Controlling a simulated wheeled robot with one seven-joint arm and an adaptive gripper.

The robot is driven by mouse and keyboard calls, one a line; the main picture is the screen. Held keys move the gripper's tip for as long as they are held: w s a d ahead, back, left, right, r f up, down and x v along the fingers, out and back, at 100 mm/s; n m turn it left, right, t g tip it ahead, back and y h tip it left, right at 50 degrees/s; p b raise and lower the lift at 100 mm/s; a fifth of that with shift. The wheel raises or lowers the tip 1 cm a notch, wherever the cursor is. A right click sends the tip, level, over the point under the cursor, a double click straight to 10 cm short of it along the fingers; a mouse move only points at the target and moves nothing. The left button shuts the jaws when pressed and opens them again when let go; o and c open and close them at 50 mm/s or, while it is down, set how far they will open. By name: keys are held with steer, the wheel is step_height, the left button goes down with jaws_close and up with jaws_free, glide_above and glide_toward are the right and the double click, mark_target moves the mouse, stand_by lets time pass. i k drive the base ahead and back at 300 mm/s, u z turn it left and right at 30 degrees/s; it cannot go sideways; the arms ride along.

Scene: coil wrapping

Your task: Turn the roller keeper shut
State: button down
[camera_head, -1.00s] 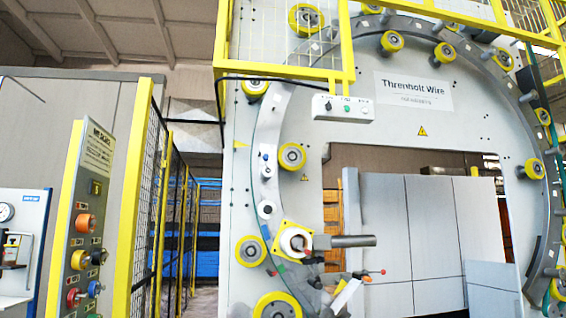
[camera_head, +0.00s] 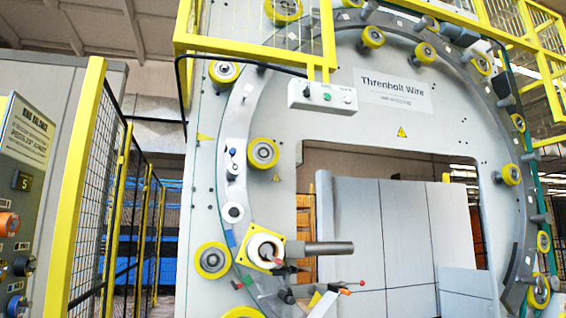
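The wrapping ring (camera_head: 238,118) stands upright on the grey machine face. At its lower left is a yellow square plate (camera_head: 252,261) with a white round roll or hub (camera_head: 262,246). A small reddish piece shows at the hub's opening. A grey cylindrical bar (camera_head: 320,248) sticks out to the right beside it. Below are dark fittings and a thin lever with a red ball end (camera_head: 361,283). I cannot tell which of these small parts is the roller keeper, or whether it is open or shut. My gripper is not seen in this view.
Yellow rollers (camera_head: 263,153) surround the ring. A control box (camera_head: 322,96) hangs from the yellow guard frame (camera_head: 240,52). A button panel (camera_head: 22,190) and yellow-framed mesh fence (camera_head: 95,200) stand at left. Grey panels (camera_head: 375,225) show through the machine's opening.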

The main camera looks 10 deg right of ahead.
mark_target(232, 151)
steer(key=u, duration=0.1)
steer(key=i, duration=0.9)
steer(key=u, duration=0.3)
